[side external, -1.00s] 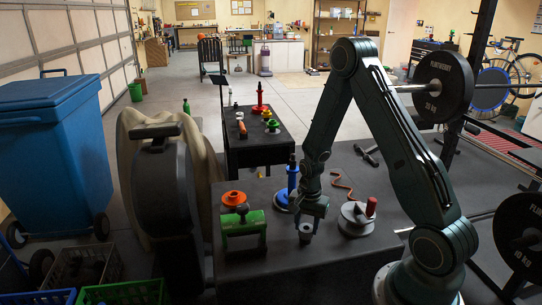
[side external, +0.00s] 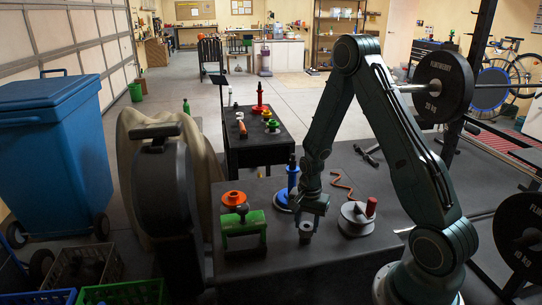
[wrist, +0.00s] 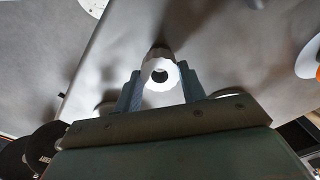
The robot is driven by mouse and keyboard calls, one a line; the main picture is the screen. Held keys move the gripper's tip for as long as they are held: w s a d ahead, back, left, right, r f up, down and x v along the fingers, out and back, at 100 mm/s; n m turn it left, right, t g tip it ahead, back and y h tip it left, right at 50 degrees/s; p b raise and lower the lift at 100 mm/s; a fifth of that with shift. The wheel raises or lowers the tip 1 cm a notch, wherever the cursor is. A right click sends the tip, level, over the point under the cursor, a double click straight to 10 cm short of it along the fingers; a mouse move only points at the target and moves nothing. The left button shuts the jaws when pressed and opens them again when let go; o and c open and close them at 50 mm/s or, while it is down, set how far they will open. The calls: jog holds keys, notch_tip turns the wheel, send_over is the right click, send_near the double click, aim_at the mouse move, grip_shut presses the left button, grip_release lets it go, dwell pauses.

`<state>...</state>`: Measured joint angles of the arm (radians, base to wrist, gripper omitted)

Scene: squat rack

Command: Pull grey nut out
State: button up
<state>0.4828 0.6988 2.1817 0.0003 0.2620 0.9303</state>
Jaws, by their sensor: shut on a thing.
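The grey nut (wrist: 161,74) shows in the wrist view as a pale ring with a scalloped edge and a dark hole. It sits between the two blue-grey fingers of my gripper (wrist: 160,90), which are shut on it. A darker round shape lies just beyond the nut; I cannot tell whether it is a post or a shadow. In the side view my gripper (side external: 307,212) points down low over the front of the dark table (side external: 340,255). A small grey piece (side external: 306,233) shows at its fingertips. Whether it touches the table is hard to tell.
Left of my gripper are a green block (side external: 243,228) and an orange flanged piece (side external: 233,198). A blue spindle (side external: 292,180) stands close behind. A grey disc (side external: 355,220) with a red handle and a bent copper rod (side external: 341,184) lie right. Weight plates (side external: 443,87) stand further right.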

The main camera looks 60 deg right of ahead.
jog(key=shift+r, duration=0.15)
jog(key=shift+r, duration=1.25)
